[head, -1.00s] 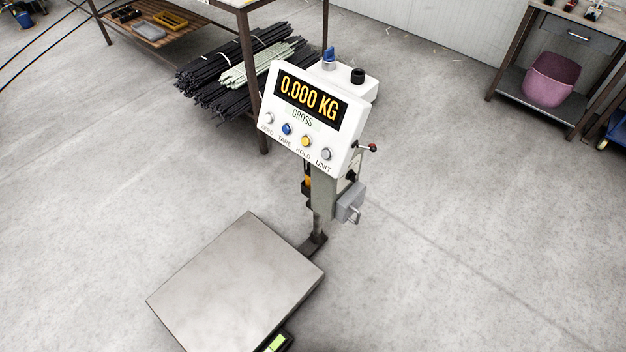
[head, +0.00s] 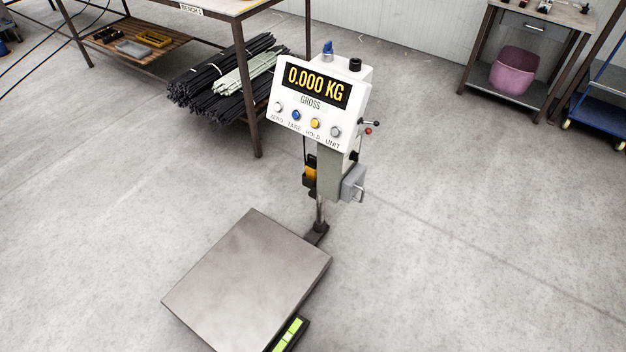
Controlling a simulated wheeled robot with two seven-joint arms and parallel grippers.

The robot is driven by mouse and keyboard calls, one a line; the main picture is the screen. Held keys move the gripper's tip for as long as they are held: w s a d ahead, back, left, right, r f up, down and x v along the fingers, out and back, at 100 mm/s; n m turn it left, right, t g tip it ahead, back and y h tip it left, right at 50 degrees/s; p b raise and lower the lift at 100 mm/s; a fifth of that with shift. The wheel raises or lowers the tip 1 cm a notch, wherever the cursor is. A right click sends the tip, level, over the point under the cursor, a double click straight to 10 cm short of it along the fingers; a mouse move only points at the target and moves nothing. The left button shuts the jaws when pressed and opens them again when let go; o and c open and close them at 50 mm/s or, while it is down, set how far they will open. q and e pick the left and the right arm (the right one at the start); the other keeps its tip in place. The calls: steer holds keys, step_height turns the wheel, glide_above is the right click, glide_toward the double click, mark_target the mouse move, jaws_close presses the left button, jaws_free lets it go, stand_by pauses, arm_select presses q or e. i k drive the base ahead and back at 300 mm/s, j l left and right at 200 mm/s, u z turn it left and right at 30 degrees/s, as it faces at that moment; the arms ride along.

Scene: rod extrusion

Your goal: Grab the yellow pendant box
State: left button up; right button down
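The white display head (head: 322,105) reads "0.000 KG" and "GROSS", with several buttons below. Neither of my grippers is in view.
The scale's bare metal platform (head: 245,280) lies low in front of the column. A grey box (head: 354,184) with a handle is on the column's right. A bench (head: 240,8) with dark rod bundles (head: 215,88) below stands behind left. Open concrete floor surrounds the scale.

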mark_target(311, 163)
steer(key=k+j+z, duration=0.15)
steer(key=k+j, duration=0.3)
steer(key=i+l+z, duration=0.3)
steer(key=l, duration=0.25)
steer(key=i+l+z, duration=0.3)
steer(key=l, duration=0.2)
steer(key=i+l+z, duration=0.25)
steer(key=l, duration=0.2)
steer(key=i+l+u, duration=0.1)
steer(key=i, duration=0.35)
steer(key=i+l, duration=0.15)
steer(key=i, duration=0.35)
steer(key=i+l+u, duration=0.15)
steer(key=i, duration=0.3)
steer(key=i+j+u, duration=0.15)
steer(key=i+u, duration=0.2)
steer(key=u, duration=0.15)
steer(key=i+u, duration=0.45)
steer(key=i+l+u, duration=0.15)
steer(key=u, duration=0.35)
steer(key=i+u, duration=0.6)
steer(key=i+j+u, duration=0.1)
steer(key=l+z, duration=0.1)
